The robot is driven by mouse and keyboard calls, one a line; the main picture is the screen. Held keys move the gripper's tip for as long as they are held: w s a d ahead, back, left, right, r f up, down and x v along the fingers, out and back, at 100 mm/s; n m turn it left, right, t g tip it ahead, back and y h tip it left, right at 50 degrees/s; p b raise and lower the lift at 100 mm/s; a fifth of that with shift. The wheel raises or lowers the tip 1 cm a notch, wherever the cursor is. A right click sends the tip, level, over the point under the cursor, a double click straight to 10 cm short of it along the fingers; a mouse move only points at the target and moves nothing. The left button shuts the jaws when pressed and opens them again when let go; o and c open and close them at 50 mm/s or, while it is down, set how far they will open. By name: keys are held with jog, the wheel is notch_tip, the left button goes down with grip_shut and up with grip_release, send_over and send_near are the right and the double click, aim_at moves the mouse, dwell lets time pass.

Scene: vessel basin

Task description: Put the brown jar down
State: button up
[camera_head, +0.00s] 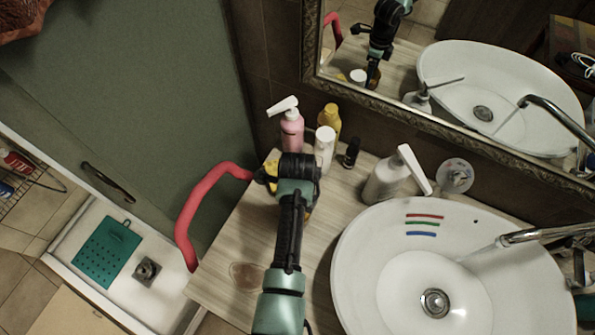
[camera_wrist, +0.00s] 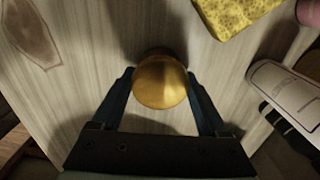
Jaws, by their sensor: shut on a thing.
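The brown jar shows in the wrist view as a round golden-brown top (camera_wrist: 160,82) between the two fingers. My gripper (camera_wrist: 160,76) is shut on it, one finger on each side. The jar is over the pale wood counter (camera_wrist: 80,70), with dark shadows around it. I cannot tell whether its base touches the wood. In the head view my wrist and arm hide nearly all of the jar and the fingers, above the counter (camera_head: 230,255) left of the basin.
A yellow sponge (camera_wrist: 228,12) lies close by. A pink pump bottle (camera_head: 292,132), yellow bottle (camera_head: 330,117), white bottle (camera_head: 324,150) and small black bottle (camera_head: 351,152) stand at the back. A white dispenser (camera_head: 384,182) stands near the basin (camera_head: 350,265). The counter's front left is clear.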

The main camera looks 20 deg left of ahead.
jog(key=shift+f, duration=0.15)
jog(key=o, duration=1.4)
